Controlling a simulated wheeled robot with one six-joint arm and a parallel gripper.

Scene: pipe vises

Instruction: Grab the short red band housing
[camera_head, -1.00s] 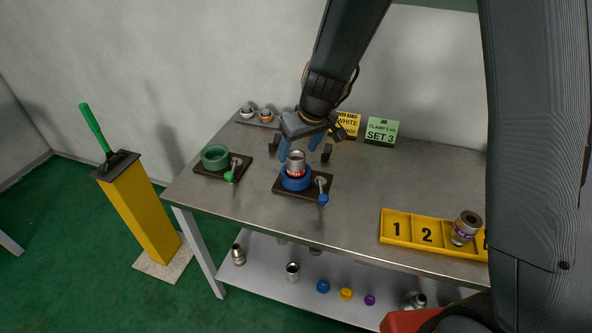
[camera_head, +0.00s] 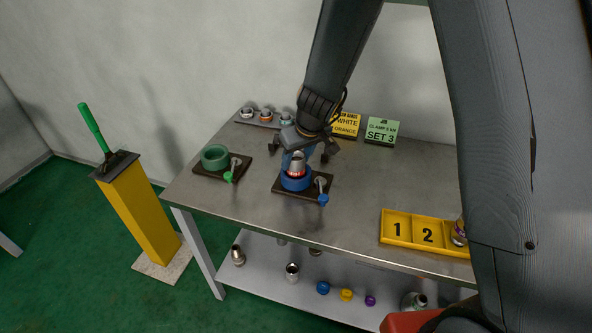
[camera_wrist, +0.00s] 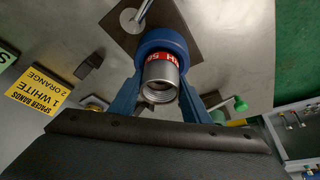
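The short red band housing (camera_head: 296,163) is a grey metal cylinder with a red band. It stands upright in the blue ring vise (camera_head: 296,183) on a dark base plate. In the wrist view the housing (camera_wrist: 160,82) shows its open threaded end and part of the red band, with the blue vise ring (camera_wrist: 160,42) behind it. My gripper (camera_head: 298,157) is above the vise, its blue fingers on either side of the housing.
A green ring vise (camera_head: 215,155) stands to the left, empty. Signs (camera_head: 382,130) and a rail of small fittings (camera_head: 262,121) are at the back. A yellow numbered tray (camera_head: 410,238) is at right, its purple-banded part (camera_head: 458,233) partly hidden by my arm. A yellow post (camera_head: 143,212) stands left.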

